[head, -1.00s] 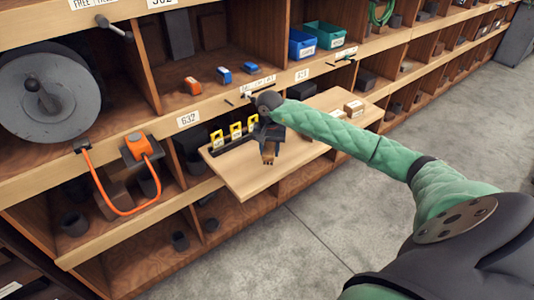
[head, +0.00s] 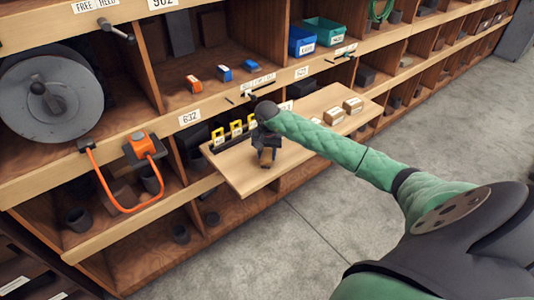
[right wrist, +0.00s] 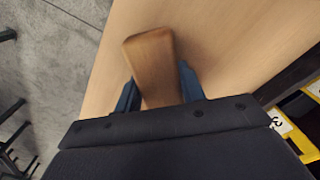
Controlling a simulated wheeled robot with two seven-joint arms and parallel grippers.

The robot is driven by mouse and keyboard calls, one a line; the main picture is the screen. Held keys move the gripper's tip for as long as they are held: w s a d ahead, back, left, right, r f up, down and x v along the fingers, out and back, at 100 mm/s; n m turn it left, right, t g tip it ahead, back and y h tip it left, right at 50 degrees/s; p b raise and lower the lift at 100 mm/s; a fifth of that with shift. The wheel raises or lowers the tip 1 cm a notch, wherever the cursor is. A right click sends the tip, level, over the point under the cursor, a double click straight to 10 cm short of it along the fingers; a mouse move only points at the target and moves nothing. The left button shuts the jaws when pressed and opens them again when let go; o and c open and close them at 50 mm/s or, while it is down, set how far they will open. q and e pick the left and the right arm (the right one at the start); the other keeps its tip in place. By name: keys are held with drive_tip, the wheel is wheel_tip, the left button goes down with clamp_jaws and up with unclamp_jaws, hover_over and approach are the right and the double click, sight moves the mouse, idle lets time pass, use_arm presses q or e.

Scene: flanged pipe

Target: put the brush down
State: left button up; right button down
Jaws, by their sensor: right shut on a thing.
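My right gripper (head: 266,146) is over the pale wooden pull-out board (head: 243,178), near its left part. It is shut on the brush, whose brown wooden part (head: 267,158) shows below the jaws in the head view. In the right wrist view the wooden handle (right wrist: 150,62) sticks out between the dark blue fingers (right wrist: 160,92), with the board behind it. The bristles are hidden, and I cannot tell whether the brush touches the board. My left gripper is not in view.
A black rack with yellow tags (head: 236,129) stands along the board's back left edge. Several small cartons (head: 333,116) sit on its right part. An orange cable (head: 120,208) hangs in a loop at the left. The board's front left is bare.

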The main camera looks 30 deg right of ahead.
sight(267, 151)
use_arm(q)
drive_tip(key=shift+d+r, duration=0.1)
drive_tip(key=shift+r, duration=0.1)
use_arm(e)
drive_tip(key=shift+f, duration=0.15)
drive_tip(key=c, duration=0.9)
unclamp_jaws()
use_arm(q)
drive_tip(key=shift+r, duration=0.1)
use_arm(e)
drive_tip(key=shift+o, duration=0.2)
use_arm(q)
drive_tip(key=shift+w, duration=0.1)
use_arm(e)
drive_tip(key=shift+r, duration=0.2)
drive_tip(key=shift+r, duration=0.1)
drive_tip(key=shift+r+b, duration=0.3)
drive_tip(key=shift+r, duration=0.3)
use_arm(q)
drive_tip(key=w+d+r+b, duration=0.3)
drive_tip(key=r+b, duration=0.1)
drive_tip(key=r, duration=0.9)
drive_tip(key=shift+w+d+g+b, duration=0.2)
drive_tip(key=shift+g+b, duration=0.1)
drive_tip(key=shift+b, duration=0.1)
use_arm(e)
wheel_tip(267, 151, up, 10)
drive_tip(key=shift+r, duration=0.25)
